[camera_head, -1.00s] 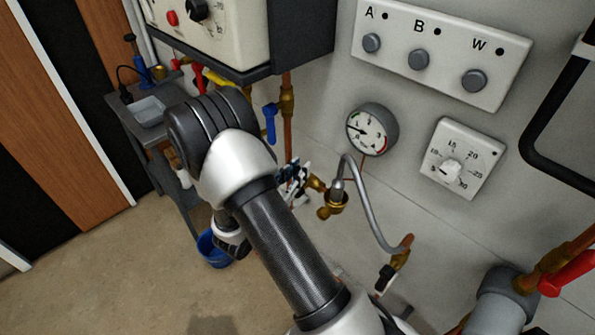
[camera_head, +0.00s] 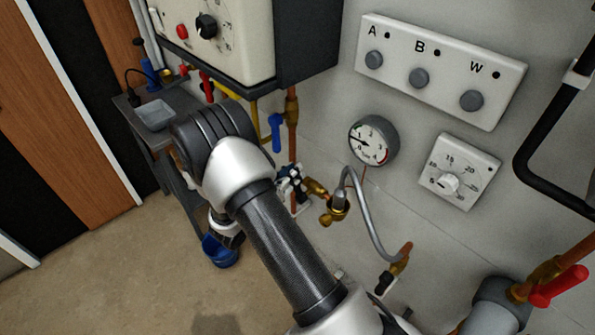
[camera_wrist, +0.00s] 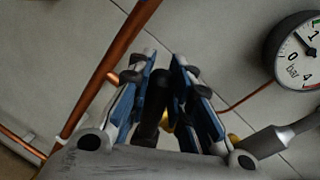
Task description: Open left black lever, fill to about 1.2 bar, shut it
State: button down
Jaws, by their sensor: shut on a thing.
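My gripper (camera_head: 291,181) is at the brass filling valve (camera_head: 318,188), left of the braided hose. In the wrist view its blue-padded fingers (camera_wrist: 166,98) are closed around a dark, upright piece, the left black lever (camera_wrist: 153,104). The fingers hide much of the lever, so its exact angle is hard to tell. The pressure gauge (camera_head: 373,141) hangs above right of the valve. Its needle points left, seemingly between 0 and 1. The gauge also shows partly in the wrist view (camera_wrist: 297,50). The grey hose (camera_head: 368,216) runs from the valve down to a right black lever (camera_head: 384,283).
A copper pipe with a blue-handled valve (camera_head: 276,132) stands just above my gripper. A dial thermostat (camera_head: 458,172) and a button panel (camera_head: 441,70) are on the wall to the right. A bucket (camera_head: 220,250) and trolley (camera_head: 154,117) are at left.

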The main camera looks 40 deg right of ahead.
jog(key=shift+w+a+f+n+g+y+p, duration=0.15)
jog(key=shift+w+f+n+g+p, duration=0.15)
jog(key=shift+w+f+n, duration=0.7)
jog(key=shift+w+a+f+n+g+y+p, duration=0.2)
jog(key=shift+w+f+n+p, duration=0.25)
jog(key=shift+n, duration=0.95)
jog(key=shift+w, duration=0.1)
jog(key=c, duration=1.4)
grip_release()
jog(key=shift+r, duration=0.1)
jog(key=shift+c, duration=0.2)
jog(key=v, duration=1.2)
